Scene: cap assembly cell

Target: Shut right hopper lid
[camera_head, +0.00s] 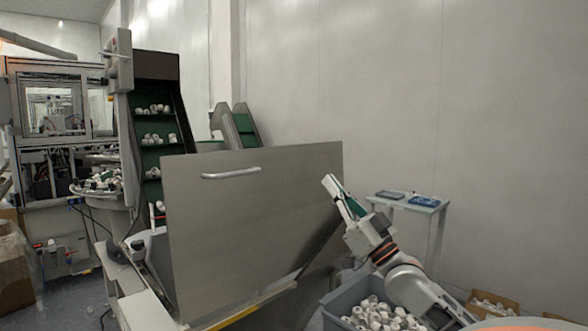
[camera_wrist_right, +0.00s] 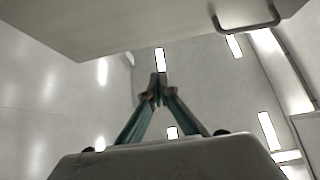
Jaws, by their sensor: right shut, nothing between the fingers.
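The right hopper lid (camera_head: 250,225) is a large grey metal panel standing raised and tilted in the head view. Its pale bar handle (camera_head: 231,173) is near the upper left of the panel. In the right wrist view the lid (camera_wrist_right: 110,25) spans the top left, with its handle (camera_wrist_right: 250,24) at the top right. My right gripper (camera_head: 328,180) is at the lid's right edge in the head view, pointing up and left. In the right wrist view its fingertips (camera_wrist_right: 158,80) meet and hold nothing. I cannot tell whether it touches the lid. My left gripper is not in view.
A grey crate (camera_head: 336,311) of white caps stands below my right arm. A small table (camera_head: 408,203) with blue trays is behind it at the right. A green conveyor (camera_head: 160,127) rises behind the lid. Cardboard boxes (camera_head: 12,277) stand at the left edge.

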